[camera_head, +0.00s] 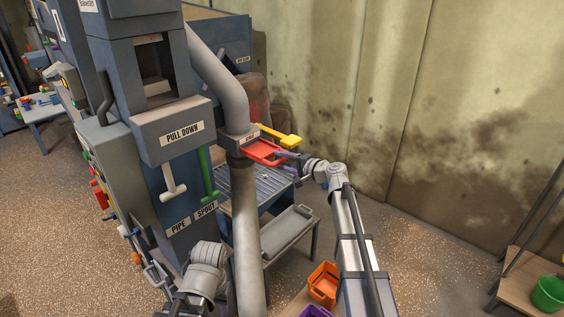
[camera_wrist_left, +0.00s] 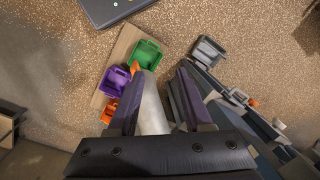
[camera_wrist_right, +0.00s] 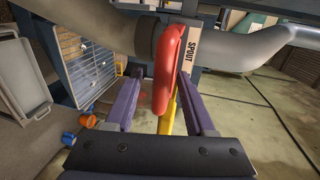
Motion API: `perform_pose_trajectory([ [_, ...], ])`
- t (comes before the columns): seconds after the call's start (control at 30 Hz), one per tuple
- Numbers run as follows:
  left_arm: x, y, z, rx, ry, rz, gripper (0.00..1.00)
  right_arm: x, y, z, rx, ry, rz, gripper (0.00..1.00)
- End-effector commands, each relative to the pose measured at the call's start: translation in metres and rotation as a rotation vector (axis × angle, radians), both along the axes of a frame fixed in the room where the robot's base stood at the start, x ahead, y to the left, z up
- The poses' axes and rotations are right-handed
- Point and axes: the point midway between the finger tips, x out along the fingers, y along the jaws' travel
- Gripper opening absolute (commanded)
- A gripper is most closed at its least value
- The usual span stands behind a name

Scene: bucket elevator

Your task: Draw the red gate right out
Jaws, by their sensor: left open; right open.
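The red gate (camera_head: 264,153) juts out to the right from the labelled box (camera_head: 243,138) on the spout pipe, below a yellow gate (camera_head: 281,137). My right gripper (camera_head: 289,156) is at the red gate's outer end. In the right wrist view the red gate's rounded end (camera_wrist_right: 168,70) stands upright in the picture, in line with the gap between the open fingers (camera_wrist_right: 160,108). Whether they touch it cannot be told. The yellow piece (camera_wrist_right: 171,112) shows behind it. My left gripper (camera_wrist_left: 156,98) is open, with a grey pipe showing between its fingers.
The grey pipe (camera_head: 245,230) runs down below the gate box. A grated table (camera_head: 262,186) and a grey tray (camera_head: 288,232) stand behind it. Orange (camera_head: 323,284) and green (camera_head: 548,293) buckets are low down. The wall is at the right, with open floor before it.

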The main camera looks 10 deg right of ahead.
Motion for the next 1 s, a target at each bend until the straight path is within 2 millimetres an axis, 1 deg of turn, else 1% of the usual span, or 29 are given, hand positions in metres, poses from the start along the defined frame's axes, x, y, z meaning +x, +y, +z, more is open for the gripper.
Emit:
perform_pose_trajectory([
  [0.17,0.0,0.0,0.0,0.0,0.0,0.0,0.5,0.0,0.0,0.001,0.001,0.0,0.0,0.55],
  [0.27,0.0,0.0,0.003,0.0,0.0,0.0,0.5,-0.007,-0.004,0.003,0.001,-0.001,-0.002,0.55],
  [0.5,0.0,0.0,0.011,0.0,0.0,0.0,0.5,-0.039,-0.025,0.012,0.002,0.0,-0.003,0.55],
  [0.7,0.0,0.0,0.016,0.0,0.0,-0.001,0.5,-0.058,-0.038,0.016,0.0,0.0,-0.002,0.55],
  [0.83,0.0,0.0,0.016,0.0,0.0,-0.001,0.5,-0.063,-0.042,0.016,0.0,0.0,-0.001,0.55],
  [1.0,0.0,0.0,0.016,0.0,0.0,-0.001,0.5,-0.064,-0.042,0.016,0.0,0.0,0.0,0.55],
])
